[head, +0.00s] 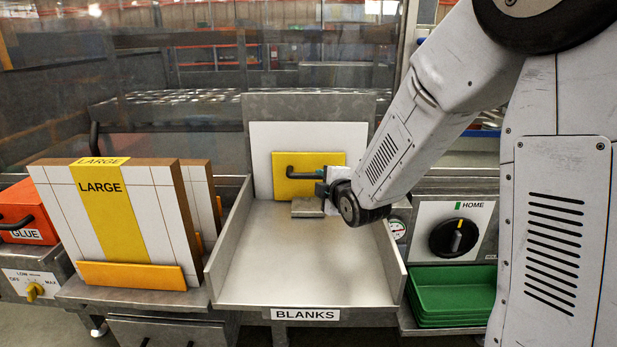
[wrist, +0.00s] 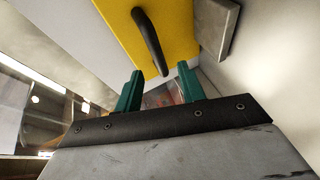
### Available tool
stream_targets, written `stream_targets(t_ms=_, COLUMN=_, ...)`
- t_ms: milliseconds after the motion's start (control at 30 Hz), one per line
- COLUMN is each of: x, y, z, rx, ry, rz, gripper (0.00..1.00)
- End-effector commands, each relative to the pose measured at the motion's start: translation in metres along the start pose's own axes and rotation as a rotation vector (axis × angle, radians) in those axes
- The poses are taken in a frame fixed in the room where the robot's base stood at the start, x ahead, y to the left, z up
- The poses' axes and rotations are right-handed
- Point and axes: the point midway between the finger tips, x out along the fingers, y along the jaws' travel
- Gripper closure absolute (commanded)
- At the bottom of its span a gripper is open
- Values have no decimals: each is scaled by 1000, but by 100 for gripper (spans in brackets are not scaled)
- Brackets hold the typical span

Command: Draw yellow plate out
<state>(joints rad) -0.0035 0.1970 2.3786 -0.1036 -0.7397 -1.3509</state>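The yellow plate (head: 333,160) stands upright against a white panel at the back of the BLANKS tray, with a dark bar handle (head: 300,171) on its face. My gripper (head: 319,182) is in front of the plate's right part, near the handle's right end. In the wrist view the yellow plate (wrist: 185,28) fills the top middle, and its handle (wrist: 148,38) points down toward the gap between my teal fingers (wrist: 160,70). The fingers are apart, and the handle does not appear clamped. My wrist hides the plate's lower right part in the head view.
The metal BLANKS tray (head: 300,270) has low side walls and a bare floor. A grey block (head: 307,208) sits below the plate. LARGE boxes (head: 55,205) stand left. A HOME dial (head: 455,238) and green trays (head: 450,295) are at right.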

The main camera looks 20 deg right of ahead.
Motion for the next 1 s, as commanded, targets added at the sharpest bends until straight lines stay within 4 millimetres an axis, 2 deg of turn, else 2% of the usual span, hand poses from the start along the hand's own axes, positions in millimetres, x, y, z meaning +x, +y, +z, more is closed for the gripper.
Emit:
stream_targets(t_ms=267, x=24, y=-1, z=-2, rx=-85, ry=21, rz=75, gripper=60)
stream_targets(t_ms=633, x=79, y=4, z=-3, rx=-83, ry=21, rz=74, gripper=60)
stream_targets(t_ms=800, x=89, y=4, z=-3, rx=-82, ry=20, rz=73, gripper=60)
stream_targets(t_ms=1000, x=89, y=4, z=-3, rx=-82, ry=20, rz=73, gripper=60)
